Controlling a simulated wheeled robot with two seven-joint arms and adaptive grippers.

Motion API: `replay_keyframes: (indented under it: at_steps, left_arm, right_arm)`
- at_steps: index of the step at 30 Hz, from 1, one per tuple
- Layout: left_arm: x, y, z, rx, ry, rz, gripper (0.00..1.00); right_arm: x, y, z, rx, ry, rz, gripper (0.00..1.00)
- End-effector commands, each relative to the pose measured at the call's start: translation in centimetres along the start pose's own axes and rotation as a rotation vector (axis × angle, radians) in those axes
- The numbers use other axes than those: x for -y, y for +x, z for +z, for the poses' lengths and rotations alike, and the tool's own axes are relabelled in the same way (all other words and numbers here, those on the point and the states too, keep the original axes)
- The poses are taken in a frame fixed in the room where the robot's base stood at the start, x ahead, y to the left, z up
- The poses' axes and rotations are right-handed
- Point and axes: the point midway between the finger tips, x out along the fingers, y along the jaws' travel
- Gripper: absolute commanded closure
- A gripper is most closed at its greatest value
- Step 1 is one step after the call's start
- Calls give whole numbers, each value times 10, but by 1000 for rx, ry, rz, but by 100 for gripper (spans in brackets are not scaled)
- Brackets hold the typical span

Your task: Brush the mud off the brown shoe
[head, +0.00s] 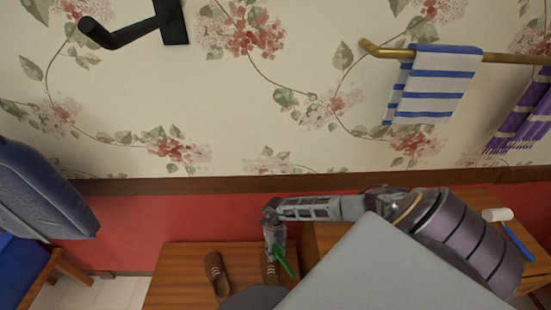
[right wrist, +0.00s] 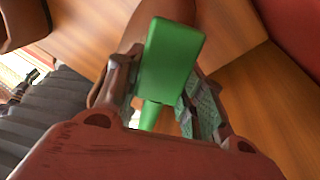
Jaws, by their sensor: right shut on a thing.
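Two brown laced shoes stand on a low wooden surface (head: 180,280) in the head view. The left brown shoe (head: 216,277) shows clearly; the right brown shoe (head: 270,270) is mostly hidden behind my gripper and a green handle. My right gripper (head: 275,245) is above the right shoe and shut on the green-handled tool (head: 284,263). In the right wrist view the green handle (right wrist: 172,62) sits between the two fingers; the tool's working end is hidden. I cannot make out mud, nor whether the tool touches the shoe. My left gripper is out of view.
A higher wooden surface (head: 325,236) stands to the right, with a white-headed, blue-handled tool (head: 511,233) on it. A striped towel (head: 432,85) and purple scarf (head: 522,115) hang from a brass rail. A black hook (head: 135,32) is on the wall; blue seating (head: 40,190) is at left.

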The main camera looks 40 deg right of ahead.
Motion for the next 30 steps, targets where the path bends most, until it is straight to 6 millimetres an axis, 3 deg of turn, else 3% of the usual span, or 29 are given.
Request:
replay_keyframes:
  at_steps: [10,21,30]
  left_arm:
    - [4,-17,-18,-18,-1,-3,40]
    - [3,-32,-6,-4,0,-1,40]
    - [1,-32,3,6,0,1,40]
  right_arm:
    - [0,-24,-1,0,0,1,100]
    - [0,-44,0,0,0,0,100]
    - [0,-44,0,0,0,0,100]
